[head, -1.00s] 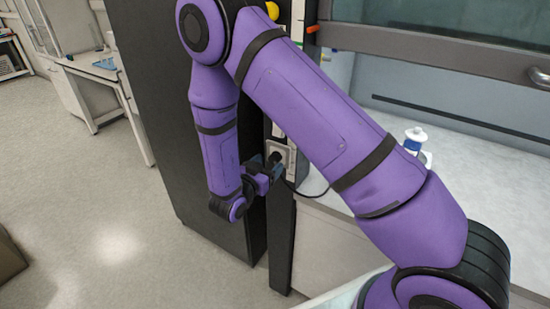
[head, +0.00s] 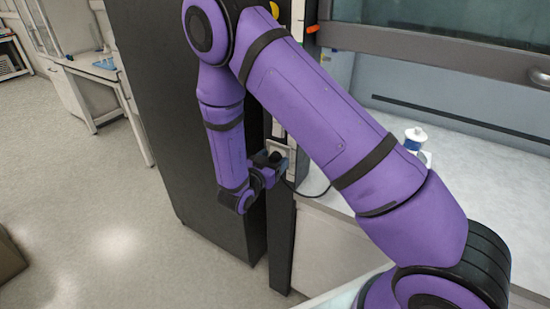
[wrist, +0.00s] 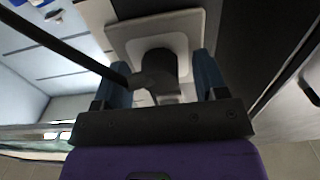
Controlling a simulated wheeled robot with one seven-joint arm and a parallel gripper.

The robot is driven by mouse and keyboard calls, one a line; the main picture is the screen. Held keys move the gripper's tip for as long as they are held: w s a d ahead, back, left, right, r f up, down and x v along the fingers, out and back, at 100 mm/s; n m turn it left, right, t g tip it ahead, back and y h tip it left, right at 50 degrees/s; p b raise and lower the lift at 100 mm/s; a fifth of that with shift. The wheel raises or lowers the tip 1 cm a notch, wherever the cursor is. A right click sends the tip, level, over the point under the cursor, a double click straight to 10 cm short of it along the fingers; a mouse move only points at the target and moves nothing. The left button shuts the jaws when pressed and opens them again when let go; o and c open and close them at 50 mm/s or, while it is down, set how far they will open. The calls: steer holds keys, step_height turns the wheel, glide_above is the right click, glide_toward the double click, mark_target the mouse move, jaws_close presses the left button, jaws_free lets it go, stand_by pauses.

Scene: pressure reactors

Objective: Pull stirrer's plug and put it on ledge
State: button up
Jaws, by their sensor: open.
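The stirrer's black plug (wrist: 160,70) sits in a pale socket plate (wrist: 188,30) in the wrist view, with its black cable (wrist: 65,45) running off to the upper left. My gripper (wrist: 160,84) is open, with one blue finger on each side of the plug. I cannot tell whether either finger touches it. In the head view my gripper (head: 272,165) is at the socket on the narrow dark post, and the cable (head: 312,195) loops right behind my arm. A pale ledge-like worktop (head: 475,185) lies to the right; the stirrer itself cannot be made out.
A white bottle with a blue label (head: 415,137) stands on the worktop, close to my arm. A tall dark cabinet (head: 165,110) stands left of the socket. A hood sash (head: 440,50) hangs above the worktop.

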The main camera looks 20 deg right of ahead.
mark_target(272, 161)
stand_by(0.7)
jaws_close()
steer(key=shift+v, duration=2.95)
